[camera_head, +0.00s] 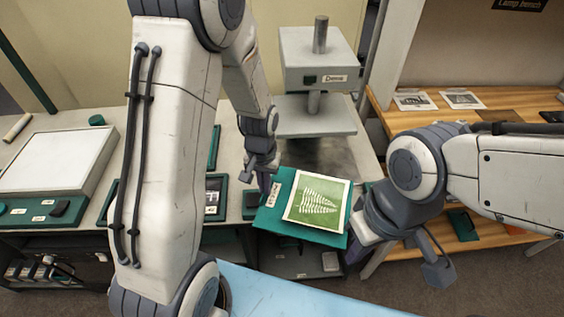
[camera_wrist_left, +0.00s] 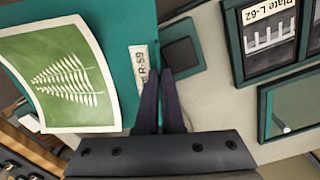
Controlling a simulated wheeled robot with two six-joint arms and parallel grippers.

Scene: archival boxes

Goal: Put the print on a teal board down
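The teal board (camera_head: 275,215) carries a green print with a white fern (camera_head: 318,199). It is held level above the front edge of the bench, with a white label at its left end. In the left wrist view the board (camera_wrist_left: 118,30) and print (camera_wrist_left: 62,78) fill the left side. My left gripper (camera_head: 266,187) is at the board's left edge, its fingers (camera_wrist_left: 163,82) close together on that edge beside the label. My right gripper (camera_head: 356,240) is at the board's right edge and appears closed on it; its fingertips are partly hidden.
A grey press (camera_head: 318,115) stands behind the board. A white-topped light box (camera_head: 60,160) is at left. Framed plates (camera_head: 213,195) lie on the bench left of the board, beside a small dark block (camera_head: 250,204). A wooden bench (camera_head: 500,100) with prints is at right.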

